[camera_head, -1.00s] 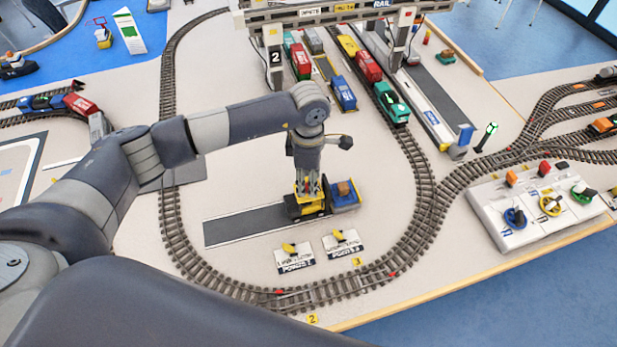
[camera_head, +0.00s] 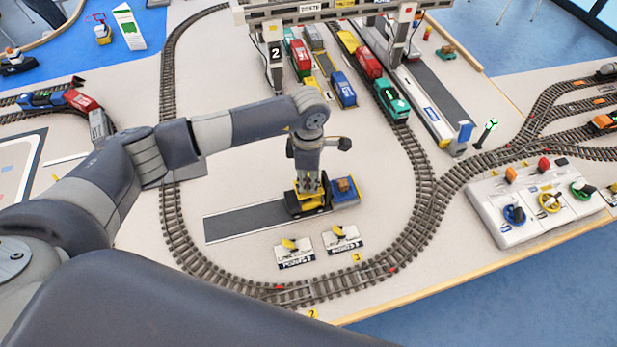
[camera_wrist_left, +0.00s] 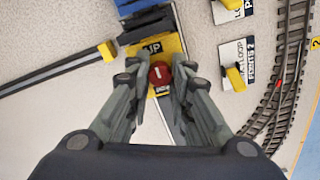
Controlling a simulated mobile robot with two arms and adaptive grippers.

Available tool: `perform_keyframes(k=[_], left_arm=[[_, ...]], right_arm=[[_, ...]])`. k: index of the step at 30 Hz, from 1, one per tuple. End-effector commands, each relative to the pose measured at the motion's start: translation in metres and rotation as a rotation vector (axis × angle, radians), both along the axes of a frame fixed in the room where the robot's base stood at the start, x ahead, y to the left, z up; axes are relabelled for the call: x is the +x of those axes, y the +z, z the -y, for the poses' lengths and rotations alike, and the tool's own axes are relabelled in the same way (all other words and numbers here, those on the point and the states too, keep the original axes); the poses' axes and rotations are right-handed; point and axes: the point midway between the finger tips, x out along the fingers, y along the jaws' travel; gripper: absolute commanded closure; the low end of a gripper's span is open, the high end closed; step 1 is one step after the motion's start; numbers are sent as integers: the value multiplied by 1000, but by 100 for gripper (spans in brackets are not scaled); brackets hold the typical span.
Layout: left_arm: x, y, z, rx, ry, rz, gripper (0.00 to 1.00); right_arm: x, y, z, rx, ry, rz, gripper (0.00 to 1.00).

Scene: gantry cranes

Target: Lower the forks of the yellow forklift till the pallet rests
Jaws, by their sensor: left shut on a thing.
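The yellow forklift (camera_head: 305,206) stands at the right end of a dark grey strip inside the track loop. A blue pallet (camera_head: 345,198) with a small orange-brown load (camera_head: 344,185) is at its right-hand front. I cannot tell whether the pallet touches the table. My left gripper (camera_head: 311,188) comes down from above onto the forklift. In the left wrist view its fingers are closed around a red knob (camera_wrist_left: 161,74), just below a yellow part marked "UP" (camera_wrist_left: 152,48). The fingers hide most of the truck's body there. My right gripper is not in view.
Two small panels with yellow levers (camera_head: 295,250) (camera_head: 341,239) lie in front of the forklift. Curved track (camera_head: 425,200) surrounds the area. A white control panel (camera_head: 540,205) with coloured knobs stands at the right. A gantry crane (camera_head: 330,10) spans parked trains behind.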

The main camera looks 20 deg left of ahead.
Motion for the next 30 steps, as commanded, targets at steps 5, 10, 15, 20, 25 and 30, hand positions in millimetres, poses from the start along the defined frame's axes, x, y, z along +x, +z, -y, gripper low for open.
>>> perform_keyframes(k=[5,10,15,20,25,30], left_arm=[[0,-1,0,0,62,1,100],[1,-2,0,0,177,3,100],[1,-2,0,-1,330,2,100],[1,-2,0,-2,481,4,100],[1,-1,0,-1,628,3,100],[1,-1,0,-1,751,2,100]], right_arm=[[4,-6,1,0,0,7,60],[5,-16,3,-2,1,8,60],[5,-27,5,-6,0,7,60],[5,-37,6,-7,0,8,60],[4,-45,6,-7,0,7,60],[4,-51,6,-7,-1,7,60]])
